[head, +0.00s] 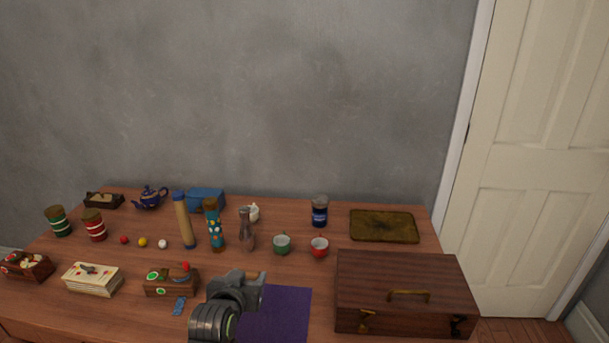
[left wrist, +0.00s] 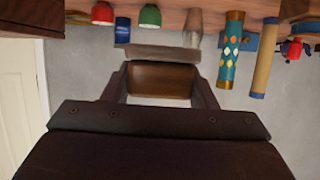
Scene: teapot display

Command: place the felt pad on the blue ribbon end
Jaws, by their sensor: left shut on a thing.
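My left gripper (head: 250,290) reaches over the left part of a purple mat (head: 290,313) at the table's front. In the left wrist view, its fingers (left wrist: 160,92) are shut on a brown, flat-sided piece (left wrist: 160,78), which I take for the felt pad. In the head view the gripper hides this piece. A small blue strip (head: 179,306), seemingly the blue ribbon end, lies on the table left of the gripper, in front of a wooden box with a red knob (head: 172,282). My right gripper is not in view.
A large wooden chest (head: 405,275) stands right of the mat. Behind are green (head: 282,244) and red (head: 319,246) cups, a patterned cylinder (head: 214,225), a tan cylinder (head: 184,220) and small balls. A dark tray (head: 384,226) lies back right.

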